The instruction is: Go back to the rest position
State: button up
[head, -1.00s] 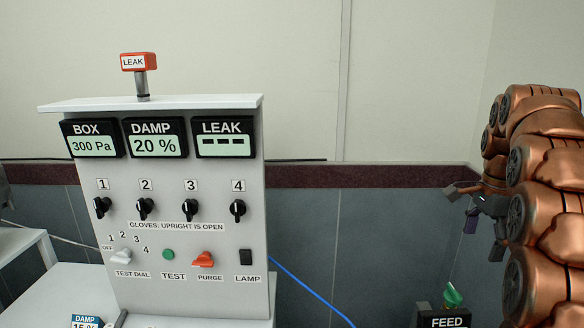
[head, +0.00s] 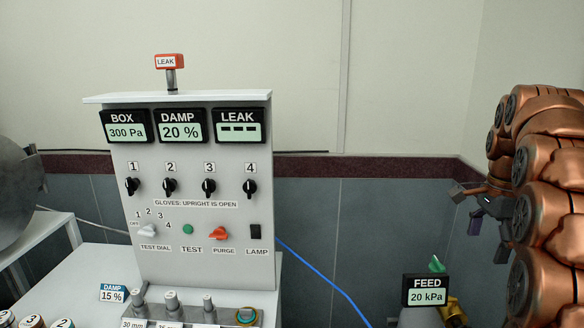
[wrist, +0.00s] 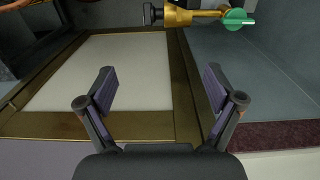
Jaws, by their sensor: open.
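My gripper (wrist: 158,88) is open in the wrist view, with its two dark fingers apart and nothing between them. In the head view my gripper (head: 481,210) is at the right, beside my copper-coloured arm, clear of the control panel (head: 195,265). It hangs above and to the right of the feed display (head: 427,290), which reads 20 kPa. Its fingertips are small and partly unclear there.
A brass valve with a green handle (wrist: 238,19) shows in the wrist view near a pale brass-framed panel (wrist: 110,70). The white bench (head: 70,275) carries a damp card (head: 113,293) and small posts. A blue cable (head: 325,278) runs between panel and feed display.

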jog(key=s+a+f+n+g+b, duration=0.1)
jog(key=s+a+f+n, duration=0.35)
jog(key=s+a, duration=0.3)
jog(key=s+a+f+n+b, duration=0.2)
jog(key=s+a+f+n, duration=0.3)
jog(key=a, duration=0.4)
jog(key=s+a+f+n, duration=0.2)
jog(key=s+f+n, duration=0.1)
jog(key=s, duration=0.3)
jog(key=s+a+f+n+b, duration=0.1)
jog(key=s+a+f+n, duration=0.2)
jog(key=s, duration=0.3)
jog(key=s+a+f+n+b, duration=0.1)
jog(key=s+a+f+n, duration=0.1)
jog(key=s+f, duration=0.3)
jog(key=shift+s+a+n+g, duration=0.25)
jog(key=shift+s+n+g, duration=0.15)
jog(key=shift+s+n, duration=0.25)
jog(key=shift+c, duration=0.4)
